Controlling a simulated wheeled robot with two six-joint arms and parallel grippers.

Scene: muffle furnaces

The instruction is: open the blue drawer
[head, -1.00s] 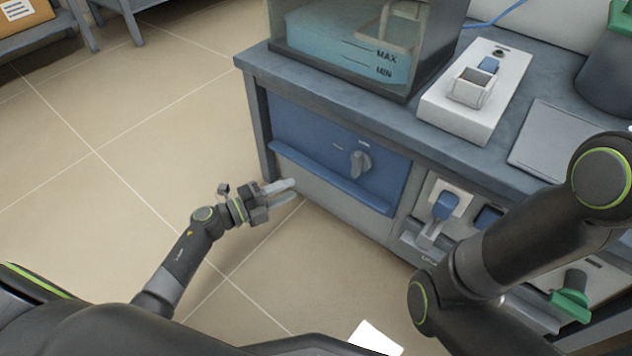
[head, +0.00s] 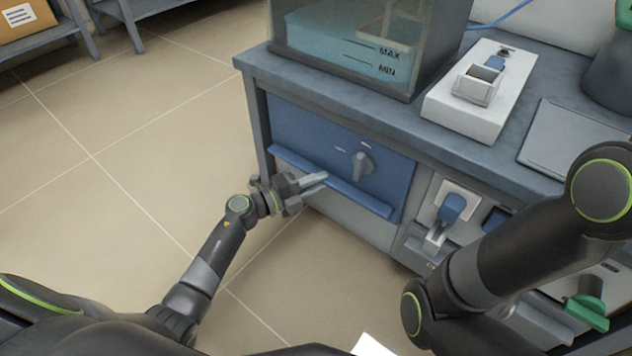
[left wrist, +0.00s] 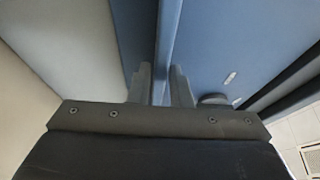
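The blue drawer (head: 300,130) is a blue front under the grey bench, with a grey knob and a long blue lip handle (head: 360,198) along its lower part. It looks shut. My left gripper (head: 318,181) is at the middle of the lip. In the left wrist view, its two fingers (left wrist: 161,78) are apart, with the edge of the lip (left wrist: 166,45) running between them. I cannot tell whether either finger touches the lip. My right arm crosses the lower right of the head view; its gripper does not show.
The bench (head: 400,118) carries a water tank (head: 345,50), a white device (head: 480,105) and a grey plate (head: 570,140). A blue switch lever (head: 452,208) and a green lever (head: 588,297) are right of the drawer.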

